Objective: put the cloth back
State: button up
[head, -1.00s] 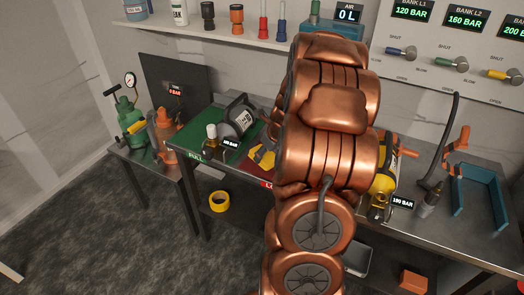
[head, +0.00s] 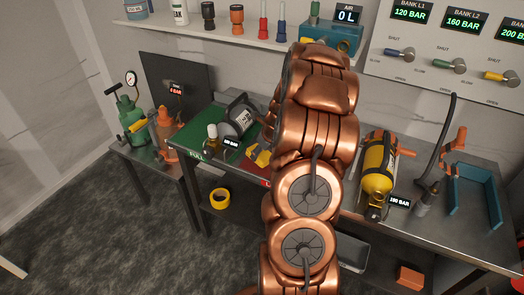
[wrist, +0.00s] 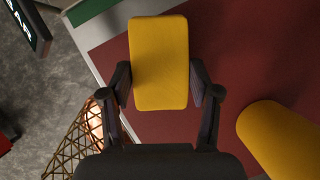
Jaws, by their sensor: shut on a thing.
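The yellow cloth (wrist: 160,50) is a folded, rounded block in the middle of the wrist view. My gripper (wrist: 160,86) is shut on its near part, one dark finger at each side. The cloth is over the dark red mat (wrist: 225,45); I cannot tell whether it touches it. In the head view a yellow piece (head: 258,154), likely the cloth, shows just left of my arm. My gripper is mostly hidden behind my arm there.
A yellow rounded thing (wrist: 280,140) lies close to the right of my gripper. A yellow cylinder (head: 377,166) lies right of my arm. The green mat (head: 198,135) with a grey cylinder (head: 237,119) is left.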

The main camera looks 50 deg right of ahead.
jog(key=o, duration=1.2)
jog(key=shift+f, duration=0.1)
